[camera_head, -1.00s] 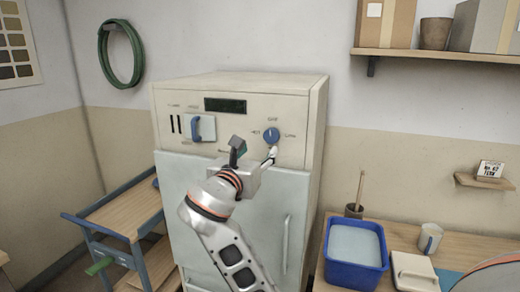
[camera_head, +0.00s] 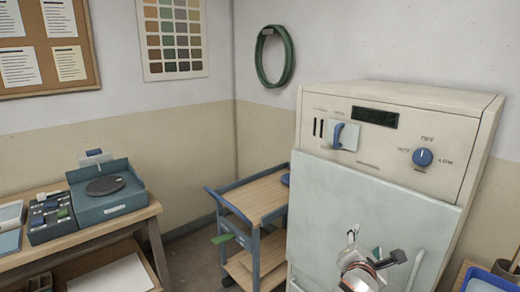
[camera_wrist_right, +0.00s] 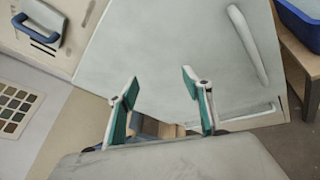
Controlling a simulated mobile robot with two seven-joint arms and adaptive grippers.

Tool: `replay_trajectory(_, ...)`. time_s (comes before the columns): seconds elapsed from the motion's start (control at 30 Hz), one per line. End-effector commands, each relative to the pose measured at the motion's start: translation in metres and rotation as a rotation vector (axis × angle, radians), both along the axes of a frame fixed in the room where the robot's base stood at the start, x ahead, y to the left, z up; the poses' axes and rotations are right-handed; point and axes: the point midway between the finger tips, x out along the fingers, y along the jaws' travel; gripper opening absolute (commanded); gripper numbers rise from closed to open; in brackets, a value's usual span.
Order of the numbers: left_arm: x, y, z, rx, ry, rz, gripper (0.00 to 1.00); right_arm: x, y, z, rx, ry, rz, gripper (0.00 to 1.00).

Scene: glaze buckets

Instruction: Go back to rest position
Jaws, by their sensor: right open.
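My right gripper (camera_head: 368,245) is in front of the pale cabinet's lower door in the head view. In the right wrist view its two teal-lined fingers (camera_wrist_right: 165,100) stand wide apart with nothing between them. It is apart from the blue knob (camera_head: 422,157) on the cabinet's panel, which points up toward the OFF mark. The cabinet (camera_head: 380,190) has a dark display and a blue-handled latch (camera_head: 344,136); its door looks closed. My left gripper does not show in either view.
A blue-framed wooden cart (camera_head: 255,195) stands left of the cabinet. A workbench (camera_head: 135,220) at the left holds a blue scale-like device (camera_head: 105,190) and a dark box. Some floor shows between bench and cart.

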Motion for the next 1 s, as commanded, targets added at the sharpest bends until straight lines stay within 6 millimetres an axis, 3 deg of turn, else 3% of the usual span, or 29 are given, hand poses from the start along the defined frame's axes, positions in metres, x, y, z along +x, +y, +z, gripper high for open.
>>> replay_trajectory(0.03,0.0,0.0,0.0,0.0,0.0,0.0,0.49,-0.01,0.006,-0.038,0.111,0.001,0.018,0.5)
replay_trajectory(0.2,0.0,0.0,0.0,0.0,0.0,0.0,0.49,-0.054,0.032,-0.145,0.569,-0.025,0.024,0.5)
replay_trajectory(0.37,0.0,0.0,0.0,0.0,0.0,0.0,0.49,-0.12,0.053,-0.231,1.041,-0.031,-0.072,0.5)
replay_trajectory(0.5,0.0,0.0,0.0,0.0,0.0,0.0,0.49,-0.192,0.066,-0.29,1.457,-0.041,-0.245,0.5)
replay_trajectory(0.6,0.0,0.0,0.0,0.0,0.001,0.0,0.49,-0.238,0.07,-0.316,1.706,-0.062,-0.389,0.5)
replay_trajectory(0.7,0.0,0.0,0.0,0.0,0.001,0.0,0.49,-0.272,0.071,-0.33,1.882,-0.085,-0.51,0.5)
replay_trajectory(0.83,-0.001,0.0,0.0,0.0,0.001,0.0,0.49,-0.294,0.071,-0.337,2.001,-0.108,-0.602,0.5)
replay_trajectory(1.0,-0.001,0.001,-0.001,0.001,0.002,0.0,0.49,-0.298,0.071,-0.338,2.03,-0.116,-0.622,0.5)
